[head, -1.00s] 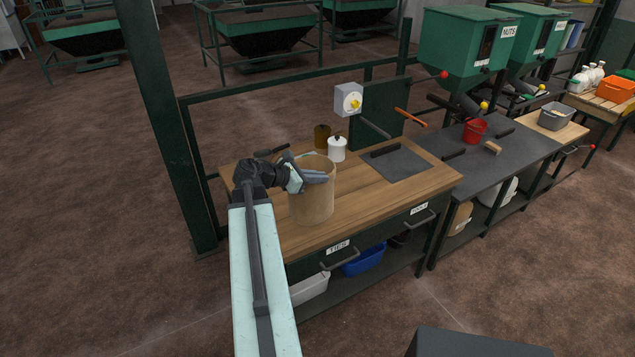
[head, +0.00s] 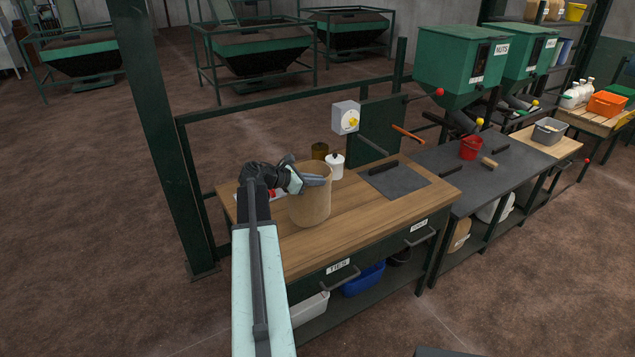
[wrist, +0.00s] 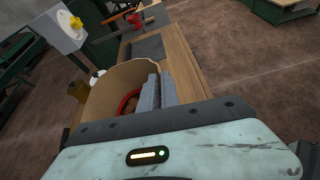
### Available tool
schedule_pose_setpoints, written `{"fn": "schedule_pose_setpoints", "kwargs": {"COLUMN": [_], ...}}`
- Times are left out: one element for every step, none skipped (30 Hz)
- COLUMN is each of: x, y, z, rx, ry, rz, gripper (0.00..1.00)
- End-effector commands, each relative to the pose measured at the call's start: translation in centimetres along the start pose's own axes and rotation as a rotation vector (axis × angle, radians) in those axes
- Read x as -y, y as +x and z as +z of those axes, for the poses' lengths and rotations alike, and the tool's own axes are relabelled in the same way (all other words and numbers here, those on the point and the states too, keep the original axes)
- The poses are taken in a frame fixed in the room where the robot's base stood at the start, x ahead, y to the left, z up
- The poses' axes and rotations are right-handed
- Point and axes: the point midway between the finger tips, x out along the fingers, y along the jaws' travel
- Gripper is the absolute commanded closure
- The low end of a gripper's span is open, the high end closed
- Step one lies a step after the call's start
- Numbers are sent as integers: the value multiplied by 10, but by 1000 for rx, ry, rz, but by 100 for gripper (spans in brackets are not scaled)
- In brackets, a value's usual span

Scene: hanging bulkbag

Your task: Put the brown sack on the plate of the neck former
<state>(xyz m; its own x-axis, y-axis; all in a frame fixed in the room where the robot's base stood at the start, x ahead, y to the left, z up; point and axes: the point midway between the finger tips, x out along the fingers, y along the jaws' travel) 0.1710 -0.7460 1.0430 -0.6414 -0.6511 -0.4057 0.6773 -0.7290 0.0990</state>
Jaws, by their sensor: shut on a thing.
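The brown sack (head: 309,208) is upright and open-topped above the left part of the wooden bench top. My gripper (head: 318,181) is shut on the upper part of its wall. In the wrist view, the fingers (wrist: 160,90) are at the right of the sack's open mouth (wrist: 104,82). A red ring with brown stuff in it (wrist: 129,103) shows within the mouth. I cannot tell whether the sack's base touches the bench. A dark square plate (head: 400,183), apparently the neck former's, lies to the right on the bench, bare except for a black bar at its back edge.
A white jar (head: 336,167) and a brown jar (head: 320,151) stand just behind the sack. A dial box (head: 346,117), a rod and an orange lever (head: 408,134) stand behind the plate. Bare wood (head: 365,205) lies between sack and plate.

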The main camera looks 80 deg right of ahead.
Motion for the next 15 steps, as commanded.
{"fn": "schedule_pose_setpoints", "kwargs": {"x": [2, 3, 4, 4, 5, 6, 7, 7, 7, 7, 7, 7, 7, 7, 8], "y": [5, 7, 9, 11, 13, 15, 17, 18, 18, 17, 17, 17, 17, 17, 18], "z": [-8, -11, -15, -18, -21, -23, -26, -26, -25, -24, -24, -23, -23, -23, -24], "rx": [3, 3, 3, 4, 4, 4, 4, 4, 4, 4, 4, 4, 4, 4, 1], "ry": [1, 1, 2, 2, 3, 3, 4, 4, 4, 4, 4, 5, 5, 5, 4], "rz": [-1, -2, -3, -4, -5, -6, -7, -7, -8, -8, -8, -8, -8, -9, -10], "gripper": [100, 100, 100, 100, 100, 100, 100, 100, 100, 100, 100, 100, 100, 100, 89]}}
